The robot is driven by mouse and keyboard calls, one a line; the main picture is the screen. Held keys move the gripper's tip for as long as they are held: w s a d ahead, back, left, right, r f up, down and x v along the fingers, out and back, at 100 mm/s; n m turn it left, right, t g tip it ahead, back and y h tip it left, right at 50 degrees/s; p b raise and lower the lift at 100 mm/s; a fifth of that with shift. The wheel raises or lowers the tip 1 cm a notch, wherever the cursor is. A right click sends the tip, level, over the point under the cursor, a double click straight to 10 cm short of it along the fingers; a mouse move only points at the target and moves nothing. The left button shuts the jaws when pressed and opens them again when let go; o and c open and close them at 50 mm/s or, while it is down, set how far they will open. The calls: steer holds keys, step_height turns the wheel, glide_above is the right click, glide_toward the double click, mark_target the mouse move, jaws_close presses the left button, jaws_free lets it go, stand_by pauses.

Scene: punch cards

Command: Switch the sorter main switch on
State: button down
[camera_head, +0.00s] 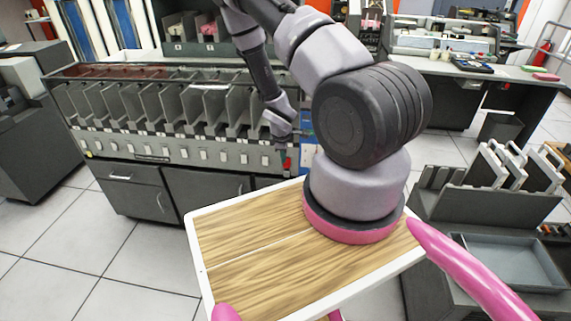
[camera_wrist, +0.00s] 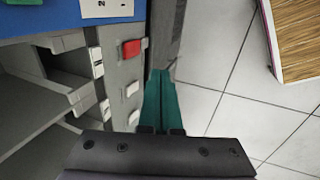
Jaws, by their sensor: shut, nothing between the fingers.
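The sorter (camera_head: 150,152) is a long grey machine with a row of upright pockets and a row of white switches along its front panel. A red switch (camera_wrist: 132,48) shows on that panel in the wrist view, and a small red part (camera_head: 287,162) shows at the panel's right end in the head view. My gripper (camera_wrist: 161,72) has teal fingers, pressed together and empty. Its tips lie beside the panel, to the right of the red switch and a little below it in the wrist view. I cannot tell whether they touch the panel, nor the switch's position.
White switches (camera_wrist: 132,89) sit beside the fingers. A blue panel (camera_wrist: 60,14) with a white label lies at the sorter's end. A desk (camera_head: 455,62) and a grey card rack (camera_head: 490,180) stand at the right. Tiled floor (camera_head: 130,260) lies open before the sorter.

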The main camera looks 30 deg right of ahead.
mark_target(286, 164)
steer(key=shift+f, duration=0.1)
steer(key=x, duration=0.3)
steer(key=w+d+x, duration=0.1)
steer(key=x, duration=0.3)
steer(key=w+r+x, duration=0.1)
steer(key=x, duration=0.3)
steer(key=shift+d+f, duration=0.1)
steer(key=shift+d, duration=0.05)
steer(key=shift+w+d+f, duration=0.1)
steer(key=shift+w+d, duration=0.2)
steer(key=shift+w, duration=0.25)
steer(key=shift+w+d+f, duration=0.1)
steer(key=shift+w+d, duration=0.05)
steer(key=shift+w, duration=0.05)
